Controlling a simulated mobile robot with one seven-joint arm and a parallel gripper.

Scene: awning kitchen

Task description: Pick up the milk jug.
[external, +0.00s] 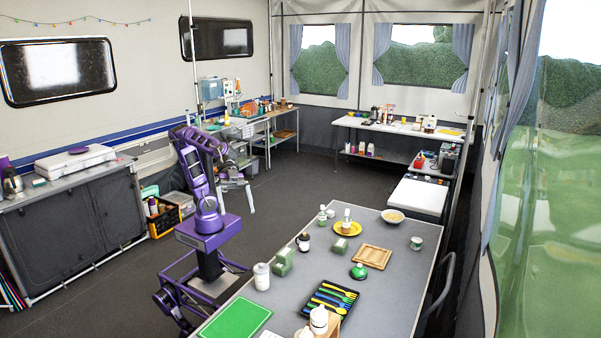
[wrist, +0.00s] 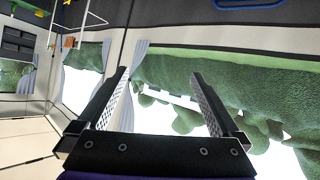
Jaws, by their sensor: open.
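My gripper (external: 238,204) is raised beside the left edge of the grey table (external: 388,285), with its fingers apart and nothing between them. In the wrist view the two fingers of my gripper (wrist: 160,74) are spread wide, with windows and greenery behind them. I cannot tell for sure which thing is the milk jug. A white vessel (external: 319,319) stands at the near end of the table, partly cut off by the frame. A white lidded container (external: 262,276) stands upright at the table's left edge. No table object shows in the wrist view.
The table also holds a green mat (external: 235,318), a cutlery tray (external: 314,306), a wooden board (external: 373,256), a yellow plate (external: 356,229), a bowl (external: 393,215) and small bottles. A cabinet (external: 75,218) stands at left. Open floor lies behind my arm.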

